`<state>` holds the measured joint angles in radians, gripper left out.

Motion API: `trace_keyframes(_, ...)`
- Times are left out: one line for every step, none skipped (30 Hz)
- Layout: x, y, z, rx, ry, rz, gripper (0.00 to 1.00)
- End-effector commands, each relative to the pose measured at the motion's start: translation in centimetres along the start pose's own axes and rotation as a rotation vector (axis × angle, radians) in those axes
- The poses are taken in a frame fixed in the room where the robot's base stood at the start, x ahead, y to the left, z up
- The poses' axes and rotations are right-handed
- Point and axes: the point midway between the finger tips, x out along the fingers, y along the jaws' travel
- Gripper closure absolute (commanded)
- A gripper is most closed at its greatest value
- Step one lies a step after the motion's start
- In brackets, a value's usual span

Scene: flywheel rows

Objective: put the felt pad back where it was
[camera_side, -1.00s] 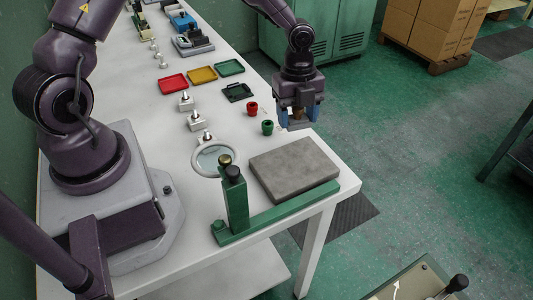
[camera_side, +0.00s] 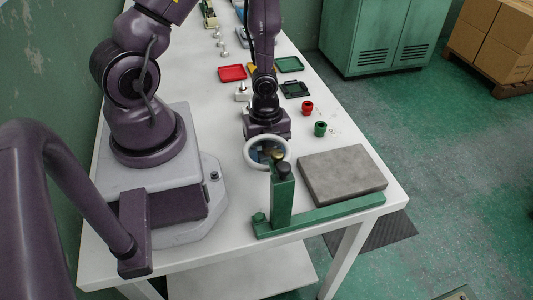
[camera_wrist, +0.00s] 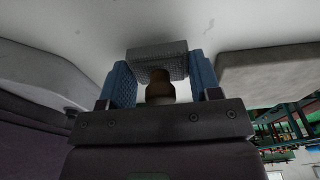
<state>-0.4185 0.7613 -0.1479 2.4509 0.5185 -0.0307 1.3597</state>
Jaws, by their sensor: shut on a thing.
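The felt pad (camera_wrist: 157,58) shows in the wrist view as a small grey textured block with a brown knob-like part (camera_wrist: 160,88) below it in the picture. My gripper (camera_wrist: 162,78) is shut on it, with a blue finger on each side. In the side view my gripper (camera_side: 268,150) is low over the table, behind the white-rimmed lens (camera_side: 248,158). Its fingertips show only through the glass, so the pad's contact with the table cannot be told there.
The green stand (camera_side: 282,200) and the thick grey slab (camera_side: 342,175) are near the table's front edge. Red (camera_side: 307,108) and green (camera_side: 320,129) cups stand to the right. Red (camera_side: 232,73) and green (camera_side: 290,64) trays lie farther back. A small white fixture (camera_side: 243,93) is behind my gripper.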

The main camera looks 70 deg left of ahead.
Motion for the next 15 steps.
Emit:
trace_keyframes(0.59,0.07,0.02,0.002,0.000,0.003,0.65)
trace_keyframes(0.85,0.10,0.06,0.001,0.000,0.004,0.65)
trace_keyframes(1.10,0.08,0.12,0.001,-0.001,0.003,0.65)
trace_keyframes(1.26,0.06,0.15,0.001,-0.001,0.002,0.65)
trace_keyframes(1.38,0.06,0.18,0.001,-0.002,0.002,0.65)
trace_keyframes(1.46,0.05,0.21,0.001,-0.003,0.001,0.65)
trace_keyframes(1.49,0.04,0.23,0.001,-0.003,0.001,0.65)
trace_keyframes(1.49,0.03,0.24,0.001,-0.003,0.001,0.65)
trace_keyframes(1.47,0.02,0.24,0.001,-0.003,0.000,0.65)
trace_keyframes(1.47,0.02,0.24,0.001,-0.003,0.000,0.65)
trace_keyframes(1.46,0.02,0.23,0.001,-0.003,0.000,0.65)
trace_keyframes(1.46,0.02,0.23,0.001,-0.003,0.000,0.65)
trace_keyframes(1.46,0.02,0.23,0.001,-0.003,0.000,0.65)
trace_keyframes(1.49,0.02,0.23,0.002,-0.003,0.000,0.65)
trace_keyframes(1.57,0.02,0.24,0.002,-0.003,0.001,0.65)
